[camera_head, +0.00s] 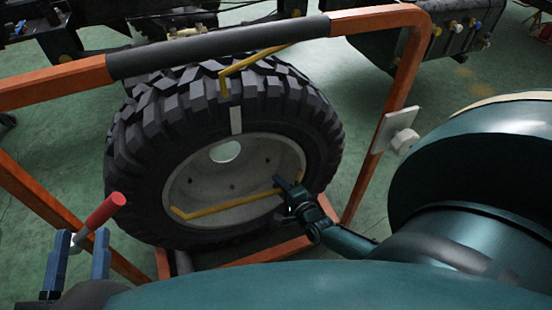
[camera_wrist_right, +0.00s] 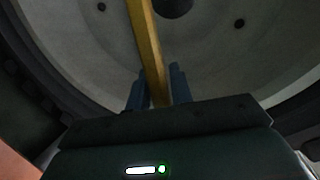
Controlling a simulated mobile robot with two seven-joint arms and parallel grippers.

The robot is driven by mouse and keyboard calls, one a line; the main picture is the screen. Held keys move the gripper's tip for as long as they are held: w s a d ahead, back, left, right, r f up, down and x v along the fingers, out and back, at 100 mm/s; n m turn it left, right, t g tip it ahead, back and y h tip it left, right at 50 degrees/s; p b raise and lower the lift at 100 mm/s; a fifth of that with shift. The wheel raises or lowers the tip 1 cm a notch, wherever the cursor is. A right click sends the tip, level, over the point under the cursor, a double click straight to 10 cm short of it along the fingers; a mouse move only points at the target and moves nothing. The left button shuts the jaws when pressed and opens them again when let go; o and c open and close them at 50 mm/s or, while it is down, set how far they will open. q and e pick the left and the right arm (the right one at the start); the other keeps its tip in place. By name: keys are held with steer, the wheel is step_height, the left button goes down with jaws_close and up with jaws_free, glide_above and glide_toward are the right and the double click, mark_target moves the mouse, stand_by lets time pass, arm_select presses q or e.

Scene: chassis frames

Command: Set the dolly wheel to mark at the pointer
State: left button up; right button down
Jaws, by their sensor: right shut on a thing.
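The dolly wheel (camera_head: 225,150) is a black knobbly tyre on a grey rim, upright inside an orange frame. A pale mark (camera_head: 236,120) is on its upper sidewall. The yellow pointer (camera_head: 224,84) hangs from the frame's top, its tip just above and slightly left of the mark. A yellow bar (camera_head: 232,204) crosses the lower rim. My right gripper (camera_head: 283,190) is shut on this bar near its right end; the bar also shows in the right wrist view (camera_wrist_right: 149,45). My left gripper (camera_head: 80,256) has its fingers apart, around or beside the shaft of a red-handled lever (camera_head: 105,211).
The orange frame (camera_head: 395,65) surrounds the wheel, with a dark sleeve (camera_head: 215,45) on its top bar. A white plate with a knob (camera_head: 402,140) is on its right post. Dark machinery stands behind. Green floor is open at the left.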

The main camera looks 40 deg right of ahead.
steer(key=shift+r, duration=0.45)
steer(key=shift+f, duration=0.1)
steer(key=c, duration=1.3)
jaws_free()
steer(key=shift+f, duration=0.1)
steer(key=shift+o, duration=0.2)
